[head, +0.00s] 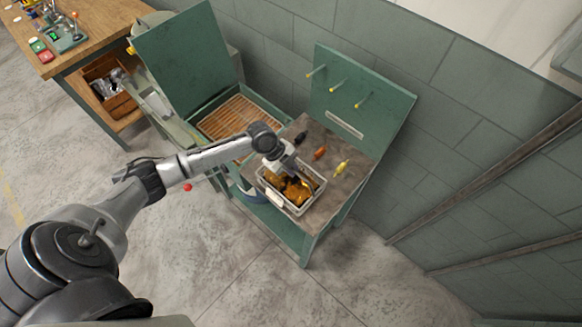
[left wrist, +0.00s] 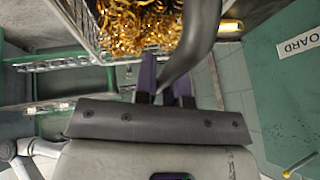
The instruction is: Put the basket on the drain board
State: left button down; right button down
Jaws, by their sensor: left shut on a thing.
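The basket (head: 266,183) is a light wire box filled with golden metal shavings, over the front part of the right-hand green bench. My left gripper (head: 287,164) is at its upper side, shut on its dark curved handle. In the left wrist view the fingers (left wrist: 165,88) close around that handle, and the basket (left wrist: 92,30) with its shavings fills the top. I cannot tell whether the basket touches the bench top. The drain board (head: 240,116), brown wooden slats in a green tray, lies left of and behind the basket. My right gripper is not in view.
A raised green lid (head: 187,58) stands behind the drain board. A green back panel (head: 358,92) with yellow-tipped pegs rises behind the bench. Black, orange (head: 320,153) and yellow (head: 341,169) handled items lie on the bench. The slats look mostly bare.

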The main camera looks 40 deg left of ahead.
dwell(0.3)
pick_arm(q)
jog(key=c, duration=1.6)
grip_release()
jog(key=shift+f, duration=0.1)
jog(key=o, duration=0.4)
